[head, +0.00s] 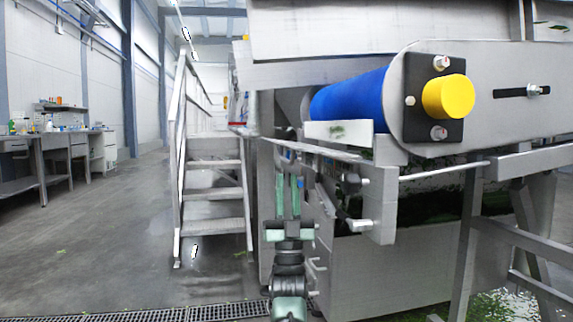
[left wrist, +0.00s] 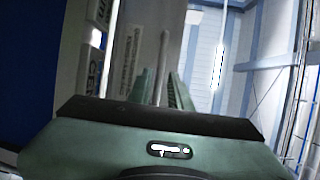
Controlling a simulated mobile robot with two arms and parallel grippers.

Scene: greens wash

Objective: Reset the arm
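My left arm rises from the bottom centre of the head view. Its green left gripper (head: 288,180) points away from me, beside the grey machine. The two fingers stand apart, with a gap between them. In the left wrist view the fingers (left wrist: 160,85) are also apart, and a thin grey rod (left wrist: 163,55) shows in line with the gap. I cannot tell whether the rod lies between the fingers or beyond them; I see no finger touching it. My right gripper is not in view.
A grey machine (head: 370,265) with a blue roller (head: 350,100) and yellow hub (head: 448,96) fills the right side, close to the gripper. Metal steps (head: 213,195) stand left of it. A workbench (head: 60,137) is far left. The floor (head: 110,235) between is open. Green bits lie bottom right.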

